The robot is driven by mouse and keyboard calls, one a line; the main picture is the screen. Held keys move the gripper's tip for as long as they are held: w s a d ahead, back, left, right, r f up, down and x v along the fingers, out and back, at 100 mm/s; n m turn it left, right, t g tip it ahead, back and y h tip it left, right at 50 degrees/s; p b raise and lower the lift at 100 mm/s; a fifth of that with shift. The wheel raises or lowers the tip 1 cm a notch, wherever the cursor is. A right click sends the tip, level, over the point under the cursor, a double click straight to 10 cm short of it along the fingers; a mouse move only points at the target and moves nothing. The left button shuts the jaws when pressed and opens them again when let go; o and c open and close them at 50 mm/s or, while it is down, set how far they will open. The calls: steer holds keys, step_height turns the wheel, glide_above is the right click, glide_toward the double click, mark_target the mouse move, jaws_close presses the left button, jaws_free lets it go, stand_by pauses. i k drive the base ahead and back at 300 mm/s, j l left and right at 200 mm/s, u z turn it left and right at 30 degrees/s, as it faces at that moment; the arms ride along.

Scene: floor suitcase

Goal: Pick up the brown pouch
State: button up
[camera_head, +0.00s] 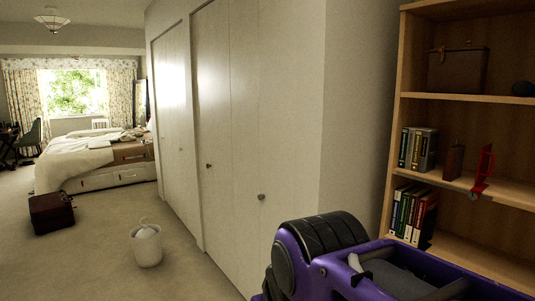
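A brown bag-like case (458,70) stands on the top visible shelf of the wooden bookcase at the right, with a small clasp or handle on top. A smaller dark brown upright item (454,162) stands on the shelf below, beside the books. I cannot tell for sure which of these is the brown pouch. A dark reddish-brown suitcase (51,213) sits on the floor at the far left. Part of my purple and black arm shows at the lower right, in front of the bookcase. My gripper is not in view.
The wooden bookcase (397,130) also holds books (418,149), a red stand-like object (484,168) and a dark round object (522,88). A white bin (147,246) stands on the carpet near the closet doors (232,140). A bed (95,160) is farther back. Carpet at left is mostly clear.

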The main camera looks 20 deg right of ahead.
mark_target(453, 167)
steer(key=z, duration=2.25)
